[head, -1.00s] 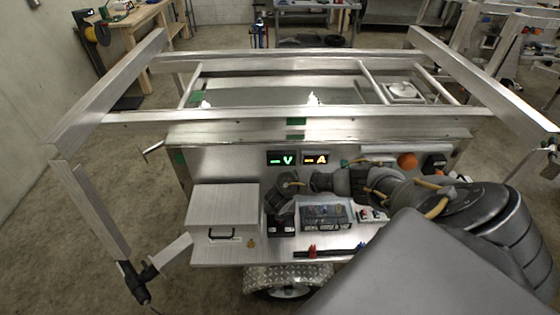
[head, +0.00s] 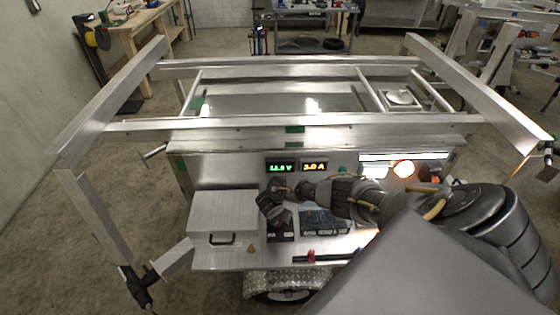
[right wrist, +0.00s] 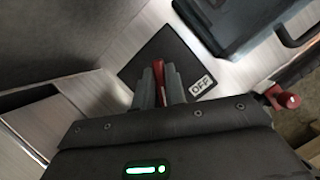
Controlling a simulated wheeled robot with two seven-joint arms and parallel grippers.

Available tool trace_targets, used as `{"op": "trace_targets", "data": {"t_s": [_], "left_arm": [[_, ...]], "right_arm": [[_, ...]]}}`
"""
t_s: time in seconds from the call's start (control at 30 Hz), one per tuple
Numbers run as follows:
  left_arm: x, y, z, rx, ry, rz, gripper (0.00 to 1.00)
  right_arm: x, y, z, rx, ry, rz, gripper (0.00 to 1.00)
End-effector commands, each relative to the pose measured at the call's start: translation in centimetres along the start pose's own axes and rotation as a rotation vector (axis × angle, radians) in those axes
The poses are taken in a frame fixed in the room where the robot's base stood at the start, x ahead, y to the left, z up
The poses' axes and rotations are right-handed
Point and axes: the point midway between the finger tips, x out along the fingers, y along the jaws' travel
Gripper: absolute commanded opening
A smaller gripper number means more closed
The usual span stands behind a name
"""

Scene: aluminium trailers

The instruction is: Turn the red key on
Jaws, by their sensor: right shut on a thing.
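The red key (right wrist: 159,76) stands on a black square plate (right wrist: 140,62) with a white OFF label (right wrist: 201,86), in the right wrist view. My right gripper (right wrist: 160,90) is shut on the key, one finger on each side of it. In the head view my right gripper (head: 272,204) reaches in from the right, over the black switch box (head: 281,232) on the trailer's shelf. The key itself is hidden there. The voltage display (head: 281,168) glows green and the ampere display (head: 314,167) orange, both with digits. My left gripper is not in view.
A lidded metal box (head: 223,210) stands left of the switch box. A red-ended part (right wrist: 284,97) is right of my gripper. Aluminium rails (head: 290,124) frame the trailer.

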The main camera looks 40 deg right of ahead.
Motion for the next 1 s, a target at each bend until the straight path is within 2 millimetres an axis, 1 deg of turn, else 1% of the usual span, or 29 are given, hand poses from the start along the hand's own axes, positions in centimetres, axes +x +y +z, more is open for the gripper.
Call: {"op": "trace_targets", "data": {"t_s": [0.03,0.27,0.3,0.43,0.67,0.77,0.87,0.97,1.0], "left_arm": [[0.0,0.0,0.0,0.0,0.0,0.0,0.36],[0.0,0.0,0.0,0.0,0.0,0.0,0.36],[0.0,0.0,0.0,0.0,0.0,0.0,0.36],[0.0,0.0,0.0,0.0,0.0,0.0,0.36],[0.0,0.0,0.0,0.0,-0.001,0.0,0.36],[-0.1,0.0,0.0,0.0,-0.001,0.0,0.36],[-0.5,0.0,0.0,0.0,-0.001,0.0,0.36],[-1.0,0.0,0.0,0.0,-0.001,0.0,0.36],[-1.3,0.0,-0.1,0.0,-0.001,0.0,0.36]], "right_arm": [[-0.1,0.1,0.3,0.005,-0.005,0.001,0.0],[-0.1,0.1,0.4,0.005,-0.006,0.001,0.0],[-0.1,0.1,0.4,0.005,-0.006,0.001,0.18],[-0.1,0.1,0.3,0.003,-0.004,0.001,0.35],[0.0,0.0,0.1,0.001,-0.002,0.001,0.35],[-0.4,0.1,0.1,-0.001,-0.001,0.001,0.35],[-1.5,0.1,0.1,0.0,0.001,0.002,0.35],[-3.4,0.1,0.2,-0.001,-0.001,0.005,0.35],[-4.3,0.1,0.2,0.0,0.001,0.004,0.35]]}}
